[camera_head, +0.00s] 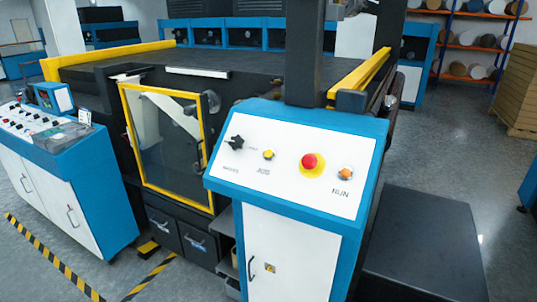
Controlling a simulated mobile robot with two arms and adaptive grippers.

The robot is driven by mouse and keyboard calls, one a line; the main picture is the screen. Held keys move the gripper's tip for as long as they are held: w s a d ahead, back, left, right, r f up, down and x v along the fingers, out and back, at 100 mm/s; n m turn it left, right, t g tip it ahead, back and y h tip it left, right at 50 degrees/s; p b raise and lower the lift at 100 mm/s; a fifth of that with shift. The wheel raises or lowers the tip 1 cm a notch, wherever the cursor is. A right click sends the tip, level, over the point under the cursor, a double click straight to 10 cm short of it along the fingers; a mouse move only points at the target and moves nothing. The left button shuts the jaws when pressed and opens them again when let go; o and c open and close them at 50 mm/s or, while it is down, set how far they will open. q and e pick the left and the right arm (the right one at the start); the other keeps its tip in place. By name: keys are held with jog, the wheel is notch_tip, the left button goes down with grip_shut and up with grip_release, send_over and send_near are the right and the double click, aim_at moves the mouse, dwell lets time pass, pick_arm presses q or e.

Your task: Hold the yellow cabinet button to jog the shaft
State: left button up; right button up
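The yellow cabinet button (268,155) sits on the white sloped panel of the blue cabinet (360,125), just above the printed word JOG. Nothing touches or covers it. A black star-shaped knob (236,142) is to its left. A red mushroom button (309,161) on a yellow disc and an orange button (345,173) above the word RUN are to its right. Behind the cabinet, a yellow-framed clear door (165,150) shows white web and roller parts in the machine; I cannot tell which part is the shaft. Neither of my grippers is in view.
A second console (45,125) with several buttons stands at the left. A dark flat block (425,245) lies right of the cabinet. Yellow-black floor tape (52,258) runs at the lower left. Shelves with rolls (470,40) and stacked brown boards (515,90) stand at the back right.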

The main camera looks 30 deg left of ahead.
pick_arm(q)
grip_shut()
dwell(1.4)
